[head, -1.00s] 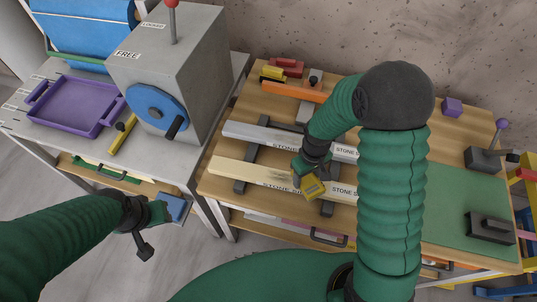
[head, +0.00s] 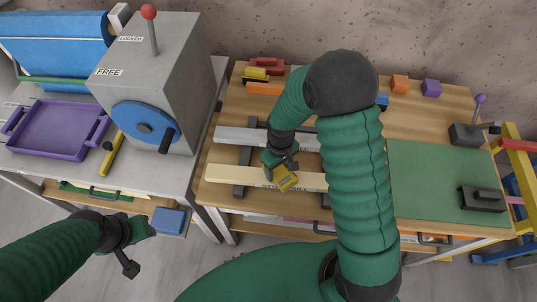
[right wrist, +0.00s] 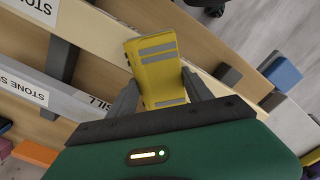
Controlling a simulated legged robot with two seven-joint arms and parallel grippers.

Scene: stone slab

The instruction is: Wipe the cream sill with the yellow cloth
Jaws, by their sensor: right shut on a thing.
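The cream sill (head: 225,174) is a long pale bar lying across dark supports on the wooden bench, nearer me than a grey sill. My right gripper (head: 277,163) is shut on the yellow cloth (head: 286,181), a folded pad with grey stripes. The cloth is over the middle of the cream sill and covers part of its label; whether it presses on the surface is unclear. In the right wrist view the cloth (right wrist: 156,68) sits between the two fingers. My left gripper (head: 143,228) is at lower left, beside a blue block (head: 168,221); its finger gap is not clear.
The grey sill (head: 232,135) lies behind the cream one. A grey box with a blue wheel (head: 145,128) and a purple tray (head: 58,130) stand at left. A green mat (head: 435,180) lies at right. Small coloured blocks are along the back.

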